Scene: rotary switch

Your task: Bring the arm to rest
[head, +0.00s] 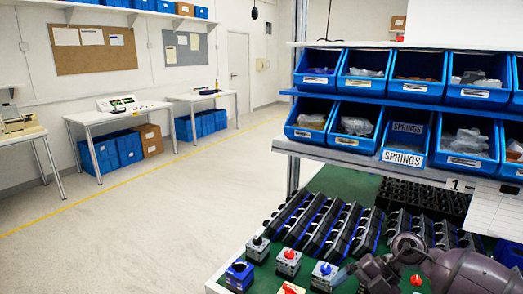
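My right arm, grey-purple, comes in from the lower right over the green worktop (345,184). Its gripper end (362,272) is low in the picture, close to the small rotary switches; its fingers are not clear enough to tell open from shut. Near it are a grey switch with a red knob (289,257), one with a black knob (258,246) and one with a blue-and-white top (324,273). A red knob (416,280) shows beside the arm. I see nothing held. My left gripper is not in view.
Rows of dark blue-edged parts (325,228) and a black grid tray (425,199) lie behind the switches. Blue bins (409,146) fill the shelves above the worktop. The floor (150,220) to the left is clear, with white tables along the wall.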

